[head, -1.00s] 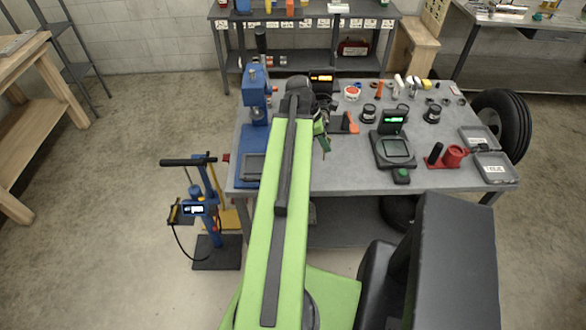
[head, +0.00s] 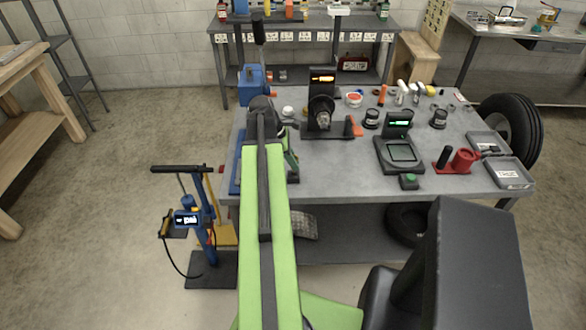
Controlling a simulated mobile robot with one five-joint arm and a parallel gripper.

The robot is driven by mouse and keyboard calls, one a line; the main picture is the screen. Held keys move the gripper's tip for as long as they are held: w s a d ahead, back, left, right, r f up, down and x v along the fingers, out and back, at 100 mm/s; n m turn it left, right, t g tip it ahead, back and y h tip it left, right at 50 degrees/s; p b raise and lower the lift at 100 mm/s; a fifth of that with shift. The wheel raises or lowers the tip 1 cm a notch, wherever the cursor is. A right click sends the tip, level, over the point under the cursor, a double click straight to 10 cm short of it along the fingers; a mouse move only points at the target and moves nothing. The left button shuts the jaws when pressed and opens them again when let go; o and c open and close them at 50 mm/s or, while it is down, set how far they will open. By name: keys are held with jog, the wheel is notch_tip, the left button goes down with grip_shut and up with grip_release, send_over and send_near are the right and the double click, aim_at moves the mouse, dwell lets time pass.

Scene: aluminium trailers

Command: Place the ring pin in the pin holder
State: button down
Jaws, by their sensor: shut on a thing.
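My gripper (head: 291,160) is at the far end of my green arm, low over the left part of the grey workbench (head: 330,175). Only a sliver of it shows past the arm. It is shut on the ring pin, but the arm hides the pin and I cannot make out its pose. A red fixture (head: 463,160) with a round cup and a black post stands at the bench's right. I cannot tell for certain whether it is the pin holder. My gripper is well to the left of it.
A blue press (head: 254,72) stands behind my arm. A black device with an orange display (head: 322,78) is just right of my gripper. A green-lit display unit (head: 400,150) and grey trays (head: 510,172) stand farther right. A blue pump stand (head: 190,218) is on the floor at left.

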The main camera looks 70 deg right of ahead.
jog(key=shift+f, duration=0.25)
jog(key=c, duration=1.4)
grip_release()
jog(key=shift+r, duration=0.1)
jog(key=shift+r+p, duration=0.3)
jog(key=shift+p, duration=0.1)
jog(key=p+v, duration=1)
jog(key=v, duration=0.1)
jog(key=shift+w+r+p, duration=0.25)
jog(key=shift+r+p, duration=0.05)
jog(key=shift+p, duration=0.1)
jog(key=shift+a, duration=0.15)
